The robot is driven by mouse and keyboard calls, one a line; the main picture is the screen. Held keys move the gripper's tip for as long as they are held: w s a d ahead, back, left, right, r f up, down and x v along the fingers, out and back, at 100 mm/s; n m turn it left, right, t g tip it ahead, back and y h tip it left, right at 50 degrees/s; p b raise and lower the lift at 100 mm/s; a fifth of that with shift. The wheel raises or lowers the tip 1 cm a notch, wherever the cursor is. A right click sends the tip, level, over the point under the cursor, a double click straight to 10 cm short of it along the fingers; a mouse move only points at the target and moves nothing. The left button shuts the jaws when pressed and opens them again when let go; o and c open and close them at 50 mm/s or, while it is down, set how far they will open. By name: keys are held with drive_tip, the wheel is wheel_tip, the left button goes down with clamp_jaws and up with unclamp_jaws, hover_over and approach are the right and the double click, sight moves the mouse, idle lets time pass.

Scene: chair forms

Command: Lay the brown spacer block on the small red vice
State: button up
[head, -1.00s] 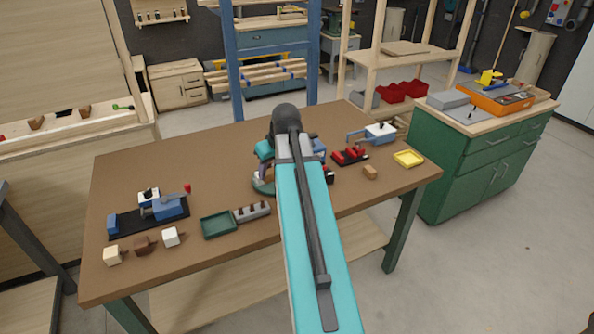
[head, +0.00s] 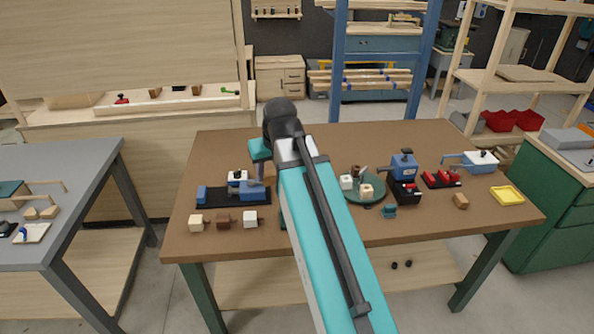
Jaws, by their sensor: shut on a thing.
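My gripper (head: 258,172) hangs from the teal wrist above the blue vice (head: 250,188) at the table's left. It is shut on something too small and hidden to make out. A small brown block (head: 223,220) stands at the front left, between a cream block (head: 196,222) and a white block (head: 250,219). A tan block (head: 461,201) lies at the right. I cannot tell which of these, if any, is the spacer block. The small red vice (head: 442,180) sits on the right part of the table, well away from my gripper.
A round green plate (head: 378,196) bears small blocks. A larger blue vice (head: 403,168), a blue-white vice (head: 482,161) and a yellow tray (head: 507,195) stand to the right. My arm hides the table's middle. A grey table (head: 80,165) stands at the left.

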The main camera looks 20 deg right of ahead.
drive_tip(key=a+r, duration=0.1)
drive_tip(key=a, duration=0.7)
drive_tip(key=shift+s+r, duration=0.25)
drive_tip(key=shift+r, duration=0.15)
drive_tip(key=shift+d, duration=0.1)
